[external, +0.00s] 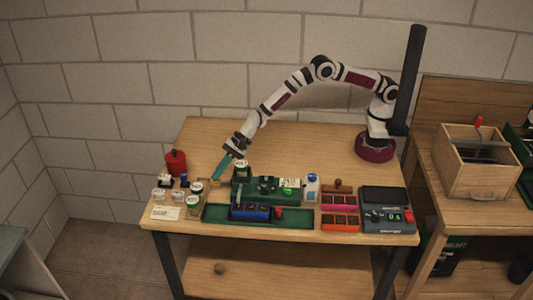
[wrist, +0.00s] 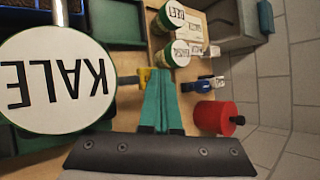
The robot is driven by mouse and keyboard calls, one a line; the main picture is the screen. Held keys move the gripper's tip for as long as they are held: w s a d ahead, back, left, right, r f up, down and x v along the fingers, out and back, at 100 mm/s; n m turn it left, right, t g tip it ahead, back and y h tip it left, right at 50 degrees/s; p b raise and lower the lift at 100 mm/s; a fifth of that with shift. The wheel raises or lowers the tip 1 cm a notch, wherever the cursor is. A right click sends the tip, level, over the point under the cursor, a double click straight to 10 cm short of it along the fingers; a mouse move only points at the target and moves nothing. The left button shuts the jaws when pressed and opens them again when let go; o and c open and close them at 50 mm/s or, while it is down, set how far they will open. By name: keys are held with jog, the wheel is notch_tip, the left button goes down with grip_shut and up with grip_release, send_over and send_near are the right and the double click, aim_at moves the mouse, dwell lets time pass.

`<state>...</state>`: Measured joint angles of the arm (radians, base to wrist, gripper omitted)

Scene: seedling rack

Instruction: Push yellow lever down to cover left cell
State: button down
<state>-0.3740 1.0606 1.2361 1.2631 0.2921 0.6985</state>
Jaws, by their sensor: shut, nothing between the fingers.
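My gripper (external: 217,177) is shut, with its teal fingers pointing down at the left of the green rack (external: 263,188). In the wrist view the closed fingers (wrist: 161,74) reach up the middle with nothing between them. A small yellow piece (wrist: 144,78), which may be the yellow lever, lies right beside the fingertips; I cannot tell whether they touch. It also shows as a yellow spot (external: 216,183) under the fingertips in the external view. The fingers partly hide it. I cannot make out the left cell.
A large round KALE label (wrist: 55,80) fills the left of the wrist view, close to my gripper. A red canister (external: 176,162) stands left. Small labelled pots (external: 194,199) stand in front. A blue block (external: 252,211) sits in a green tray (external: 215,213). The back table is clear.

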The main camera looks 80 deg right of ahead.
jog(key=shift+f, duration=0.75)
dwell(0.6)
dwell(0.5)
jog(key=shift+r, duration=1.75)
jog(key=shift+r, duration=2.5)
